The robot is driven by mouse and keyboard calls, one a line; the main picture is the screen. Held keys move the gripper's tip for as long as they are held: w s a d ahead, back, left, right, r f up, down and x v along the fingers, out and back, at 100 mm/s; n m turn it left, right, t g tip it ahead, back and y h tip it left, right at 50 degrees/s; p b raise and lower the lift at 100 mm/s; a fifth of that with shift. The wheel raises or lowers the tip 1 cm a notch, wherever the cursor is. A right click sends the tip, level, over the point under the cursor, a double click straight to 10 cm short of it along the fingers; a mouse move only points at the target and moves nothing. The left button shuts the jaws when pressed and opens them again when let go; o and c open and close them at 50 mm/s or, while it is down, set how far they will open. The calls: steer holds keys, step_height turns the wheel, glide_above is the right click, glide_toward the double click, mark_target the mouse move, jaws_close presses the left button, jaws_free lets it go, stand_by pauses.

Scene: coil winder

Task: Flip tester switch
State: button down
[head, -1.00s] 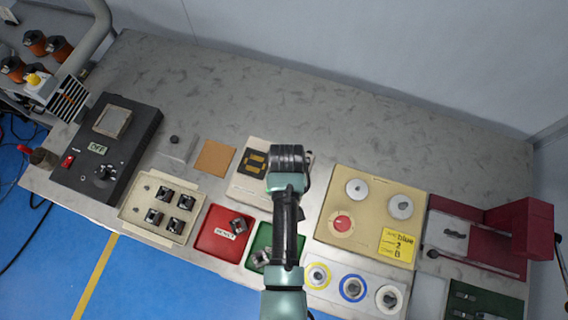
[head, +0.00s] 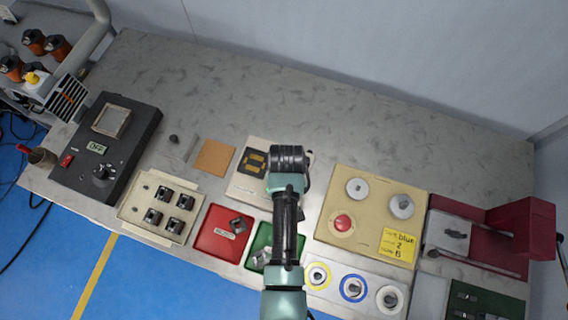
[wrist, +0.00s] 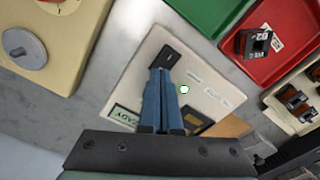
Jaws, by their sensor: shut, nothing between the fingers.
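The tester is a cream panel (wrist: 208,92) that fills the middle of the wrist view. It has a black rocker switch (wrist: 170,57), a display reading READY (wrist: 124,116), a small green-ringed light (wrist: 184,89) and a dark square pad (wrist: 196,121). My gripper (wrist: 161,74) has its two blue fingers pressed together with nothing between them. The fingertips are at the near edge of the black switch; I cannot tell whether they touch it. In the head view my arm covers part of the tester panel (head: 242,187) and hides the switch and fingers.
A red tray (head: 208,243) and a green tray (head: 252,262) holding parts lie in front of the tester. A beige panel with a red button (head: 342,223) is to its right. A black box with an OFF display (head: 97,148) stands at left. The bench behind is clear.

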steer(key=shift+f+b, duration=0.4)
steer(key=shift+f, duration=0.2)
steer(key=shift+r, duration=0.1)
step_height(320, 180, up, 7)
steer(key=p, duration=0.7)
steer(key=shift+p, duration=0.3)
stand_by(0.4)
